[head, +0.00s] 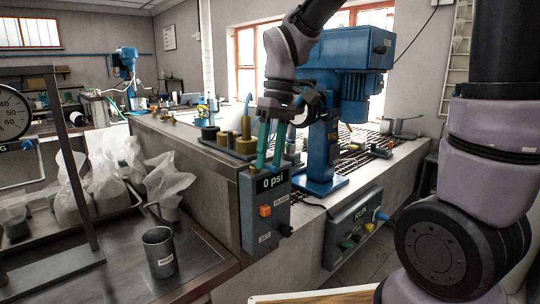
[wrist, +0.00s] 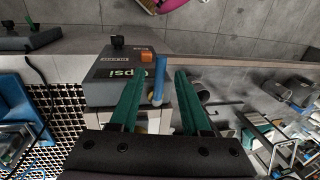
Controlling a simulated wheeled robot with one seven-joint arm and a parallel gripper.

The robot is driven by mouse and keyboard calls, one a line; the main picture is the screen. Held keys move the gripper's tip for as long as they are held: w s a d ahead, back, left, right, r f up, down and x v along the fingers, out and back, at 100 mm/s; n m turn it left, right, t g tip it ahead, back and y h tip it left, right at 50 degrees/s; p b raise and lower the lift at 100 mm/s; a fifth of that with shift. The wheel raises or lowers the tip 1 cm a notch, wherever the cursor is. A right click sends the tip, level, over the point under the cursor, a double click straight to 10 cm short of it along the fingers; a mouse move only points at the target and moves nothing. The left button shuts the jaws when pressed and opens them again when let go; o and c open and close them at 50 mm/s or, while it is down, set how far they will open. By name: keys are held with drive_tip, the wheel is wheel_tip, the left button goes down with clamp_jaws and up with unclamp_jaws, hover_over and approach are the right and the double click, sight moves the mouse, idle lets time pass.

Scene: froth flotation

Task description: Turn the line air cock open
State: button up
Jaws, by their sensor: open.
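A grey control box (head: 268,212) at the bench corner reads 0 psi and has an orange button (head: 265,211). A thin upright blue rod or lever (head: 247,108) shows beside my gripper in the head view; it looks like the line air cock's handle, but I cannot be sure. In the wrist view a blue rod (wrist: 159,82) stands beside the box, between the lines of my fingers. My gripper (head: 269,160) points down above the box with its green fingers apart. It is open and empty; whether it touches the rod I cannot tell. The cock's body is not clearly visible.
Brass-coloured fittings (head: 225,139) stand behind the box. A blue machine (head: 345,75) rises to the right, with a RUN panel (head: 358,222) in front. A metal cup (head: 159,251) and clear bags (head: 165,180) are on the left bench. Floor shows at the right.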

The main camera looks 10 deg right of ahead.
clamp_jaws()
idle(1.4)
